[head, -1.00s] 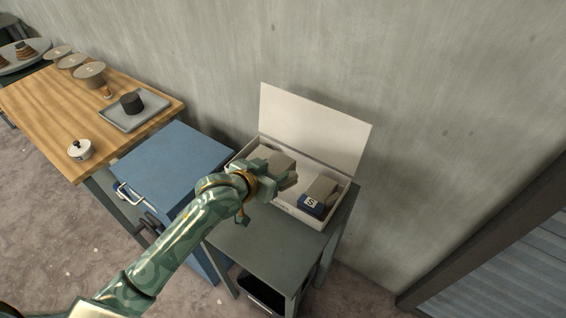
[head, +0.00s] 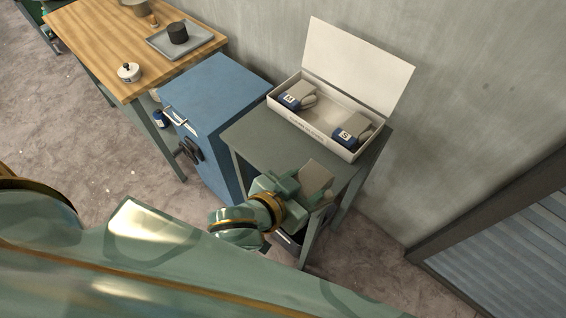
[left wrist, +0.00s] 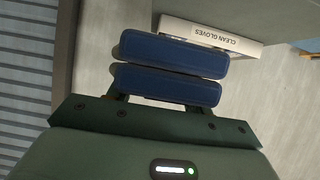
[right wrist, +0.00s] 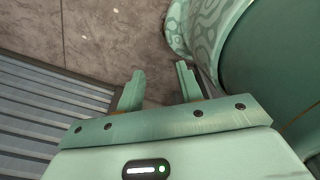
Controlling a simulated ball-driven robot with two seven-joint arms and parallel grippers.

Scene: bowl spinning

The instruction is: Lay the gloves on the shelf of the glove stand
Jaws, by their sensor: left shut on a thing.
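My left gripper (head: 298,187) is shut on a pair of grey gloves (head: 318,177). It holds them over the front part of the glove stand (head: 262,150), near its front right edge; their height above the top is hard to tell. In the left wrist view, the two blue cuffs of the held gloves (left wrist: 170,52) show between the jaws. The white glove box (head: 318,140), marked CLEAN GLOVES, stands open at the back of the stand. It holds gloves marked M (head: 294,98) and S (head: 348,134). My right gripper (right wrist: 159,88) is open and empty.
A blue cabinet (head: 215,85) stands left of the stand. Farther left is a wooden table (head: 95,45) with a grey tray (head: 160,42) and a small white pot (head: 129,72). The wall is behind; a grey slatted panel (head: 500,225) is at right. The stand's top before the box is bare.

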